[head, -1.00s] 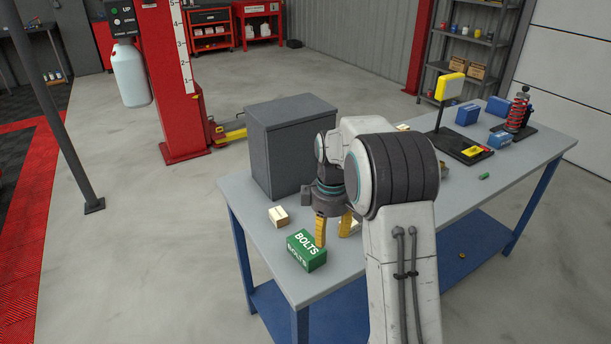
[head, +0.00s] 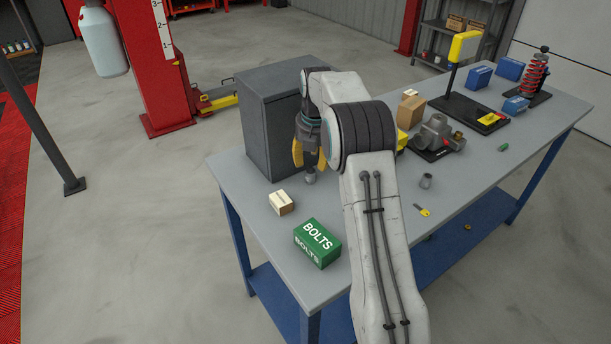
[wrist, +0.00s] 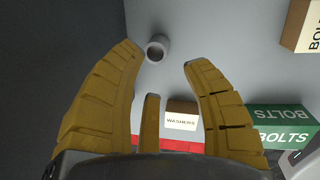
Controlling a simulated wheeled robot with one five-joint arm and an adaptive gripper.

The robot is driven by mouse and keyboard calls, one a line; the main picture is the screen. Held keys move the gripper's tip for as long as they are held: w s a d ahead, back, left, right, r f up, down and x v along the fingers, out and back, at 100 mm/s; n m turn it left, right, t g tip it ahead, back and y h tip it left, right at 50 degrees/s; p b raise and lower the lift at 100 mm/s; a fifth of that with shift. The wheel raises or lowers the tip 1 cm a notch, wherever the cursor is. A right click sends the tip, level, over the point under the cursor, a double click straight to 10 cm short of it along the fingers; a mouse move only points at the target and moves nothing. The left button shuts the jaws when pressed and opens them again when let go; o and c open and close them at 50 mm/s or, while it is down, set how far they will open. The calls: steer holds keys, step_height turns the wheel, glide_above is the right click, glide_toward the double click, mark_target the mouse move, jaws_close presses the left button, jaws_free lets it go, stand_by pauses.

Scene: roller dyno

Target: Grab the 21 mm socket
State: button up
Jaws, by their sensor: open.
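A small grey metal socket (wrist: 158,47) shows in the wrist view, ring-shaped from above, between and just beyond my open fingertips. In the head view this socket (head: 310,178) stands on the bench top just under my gripper (head: 309,163), beside the dark cabinet. My gripper's yellow fingers (wrist: 162,58) are spread, with nothing held between them. A second small grey socket-like piece (head: 426,181) stands on the bench right of my arm. I cannot read a size on either one.
A dark grey cabinet (head: 262,120) stands close on the left of my gripper. A small washers box (head: 281,203) and a green bolts box (head: 317,243) sit nearer the bench's front. A yellow-tagged piece (head: 422,210) and a grey metal housing (head: 436,137) lie to the right.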

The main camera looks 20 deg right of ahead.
mark_target(311, 171)
steer(key=shift+w+f, duration=0.25)
steer(key=shift+f, duration=0.4)
steer(key=shift+w+d+f+p, duration=0.1)
steer(key=shift+w+f+p, duration=0.1)
steer(key=shift+f+p, duration=0.7)
steer(key=shift+w+d+f+p, duration=0.15)
steer(key=shift+f+p, duration=0.45)
steer(key=shift+f, duration=0.5)
steer(key=shift+w+a+f+p, duration=0.1)
steer(key=shift+w+f+p, duration=0.1)
steer(key=shift+f+p, duration=0.7)
steer(key=shift+f, duration=0.1)
jaws_close()
